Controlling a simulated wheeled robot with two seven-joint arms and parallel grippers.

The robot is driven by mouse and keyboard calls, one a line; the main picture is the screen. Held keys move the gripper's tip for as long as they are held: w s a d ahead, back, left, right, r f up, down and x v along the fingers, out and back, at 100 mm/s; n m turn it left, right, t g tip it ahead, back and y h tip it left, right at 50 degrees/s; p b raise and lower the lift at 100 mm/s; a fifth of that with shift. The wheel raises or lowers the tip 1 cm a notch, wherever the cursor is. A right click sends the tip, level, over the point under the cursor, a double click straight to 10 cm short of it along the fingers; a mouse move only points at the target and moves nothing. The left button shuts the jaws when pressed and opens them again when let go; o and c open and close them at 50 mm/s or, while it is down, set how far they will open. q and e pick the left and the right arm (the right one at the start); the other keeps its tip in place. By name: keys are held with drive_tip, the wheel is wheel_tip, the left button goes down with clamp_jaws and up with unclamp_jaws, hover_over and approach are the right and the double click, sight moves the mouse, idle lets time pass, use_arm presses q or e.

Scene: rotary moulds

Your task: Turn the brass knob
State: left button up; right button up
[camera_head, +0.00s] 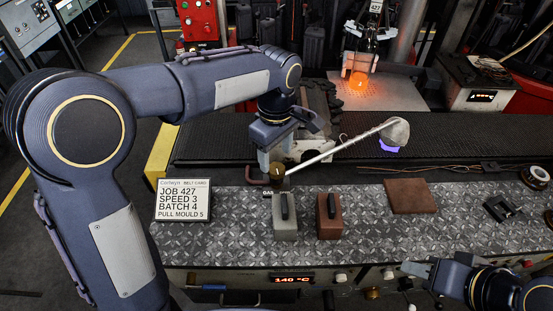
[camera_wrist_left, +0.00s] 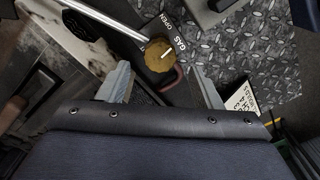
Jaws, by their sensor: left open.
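The round brass knob (camera_wrist_left: 160,55) sits on a dark plate lettered GAS and OPEN in the left wrist view, with a pale pointer line on its face. It also shows in the head view (camera_head: 277,171), just below my left gripper. My left gripper (camera_head: 270,158) points down at it with jaws open. In the left wrist view, the fingers (camera_wrist_left: 161,72) stand to either side of the knob, apart from it as far as I can tell. My right gripper (camera_head: 424,271) is low at the right, away from the knob; its jaw opening is unclear.
A ladle (camera_head: 394,132) has a long metal handle reaching close to the knob. A reddish bent handle (camera_wrist_left: 174,78) is beside the knob. A job card (camera_head: 183,201), grey block (camera_head: 285,223) and brown block (camera_head: 328,220) are nearby. A glowing orange piece (camera_head: 358,80) hangs at the back.

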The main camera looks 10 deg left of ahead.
sight(276, 167)
use_arm(q)
drive_tip(key=shift+f, duration=1.95)
drive_tip(key=c, duration=1)
